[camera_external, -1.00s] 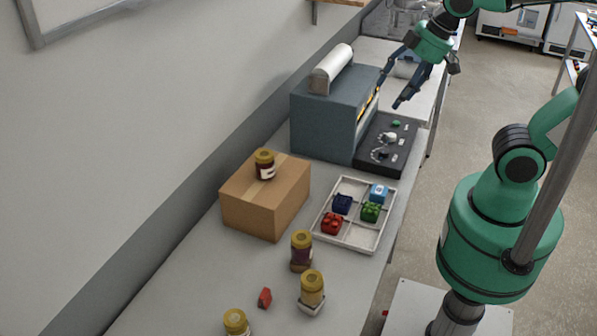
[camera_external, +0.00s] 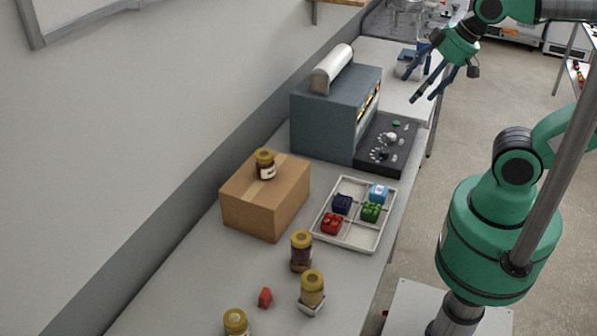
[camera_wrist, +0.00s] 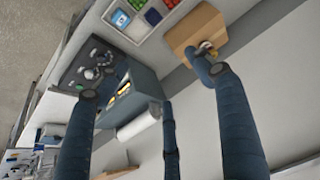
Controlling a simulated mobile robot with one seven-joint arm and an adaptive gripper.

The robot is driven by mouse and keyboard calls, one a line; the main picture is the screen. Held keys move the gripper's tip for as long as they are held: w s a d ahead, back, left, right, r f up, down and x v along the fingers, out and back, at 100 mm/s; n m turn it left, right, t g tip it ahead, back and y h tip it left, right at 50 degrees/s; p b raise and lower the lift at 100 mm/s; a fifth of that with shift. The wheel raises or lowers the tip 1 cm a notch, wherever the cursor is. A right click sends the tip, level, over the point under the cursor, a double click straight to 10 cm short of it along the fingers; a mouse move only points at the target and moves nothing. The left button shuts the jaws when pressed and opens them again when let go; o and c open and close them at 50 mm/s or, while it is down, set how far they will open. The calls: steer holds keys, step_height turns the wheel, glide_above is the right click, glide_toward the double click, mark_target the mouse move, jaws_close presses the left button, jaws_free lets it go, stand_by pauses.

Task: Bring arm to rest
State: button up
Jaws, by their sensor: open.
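My gripper (camera_external: 428,86) is at the upper right in the external view, in the air beside the far end of the bench, right of the grey-blue machine (camera_external: 318,120). Its blue fingers are spread and nothing is between them. In the wrist view the fingers of my gripper (camera_wrist: 160,100) reach up from the lower edge, apart from each other and empty. Past them show the machine (camera_wrist: 140,90) with its dark control panel (camera_wrist: 92,66), the compartment tray (camera_wrist: 108,28) and the cardboard box (camera_wrist: 188,38). The green arm extends above the floor.
On the bench, a cardboard box (camera_external: 262,210) bears a jar (camera_external: 264,166). A white tray (camera_external: 327,238) holds several coloured blocks. More jars (camera_external: 301,250) and a small red piece (camera_external: 265,298) stand nearer. Floor right of the bench (camera_external: 505,100) is clear near the arm.

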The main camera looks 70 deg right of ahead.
step_height(320, 180, down, 7)
steer(key=b, duration=0.6)
